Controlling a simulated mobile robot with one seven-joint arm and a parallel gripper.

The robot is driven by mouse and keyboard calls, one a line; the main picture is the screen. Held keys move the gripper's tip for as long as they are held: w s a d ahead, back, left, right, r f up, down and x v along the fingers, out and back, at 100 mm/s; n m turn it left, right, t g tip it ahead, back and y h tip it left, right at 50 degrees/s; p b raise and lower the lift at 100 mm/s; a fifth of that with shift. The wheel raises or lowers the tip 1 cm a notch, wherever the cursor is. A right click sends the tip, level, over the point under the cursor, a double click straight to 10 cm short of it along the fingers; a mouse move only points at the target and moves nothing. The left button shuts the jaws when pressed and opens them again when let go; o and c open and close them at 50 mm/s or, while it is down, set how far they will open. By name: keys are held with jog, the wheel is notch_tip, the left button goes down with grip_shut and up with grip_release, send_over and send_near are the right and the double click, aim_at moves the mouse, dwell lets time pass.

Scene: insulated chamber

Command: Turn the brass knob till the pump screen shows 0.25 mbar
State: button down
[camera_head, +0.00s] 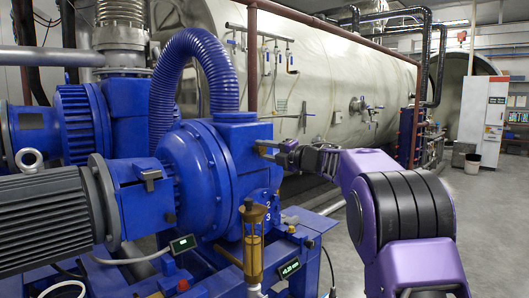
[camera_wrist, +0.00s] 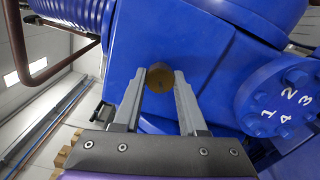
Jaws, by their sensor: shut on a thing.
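The brass knob (camera_wrist: 160,77) sits on the flat face of the blue pump (camera_wrist: 195,50). My gripper (camera_wrist: 160,84) has one finger on each side of the knob and is shut on it. In the head view my gripper (camera_head: 268,150) reaches from the right to the upper part of the blue pump (camera_head: 203,170), and the fingers mostly hide the knob. A small dark screen (camera_head: 289,267) at the lower middle shows light digits, perhaps starting with 4; I cannot read them surely. Another small screen (camera_head: 182,244) left of it has green digits too small to read.
A thick blue ribbed hose (camera_head: 197,62) arches above the pump. A brass-framed sight glass (camera_head: 253,240) stands in front of it. A large pale cylindrical chamber (camera_head: 330,75) with pipes lies behind. Open grey floor is at the right.

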jog(key=shift+c, duration=2.3)
grip_release()
jog(key=v, duration=1.7)
jog(key=shift+d, duration=0.2)
jog(key=shift+s+r, duration=0.1)
jog(key=shift+s, duration=0.05)
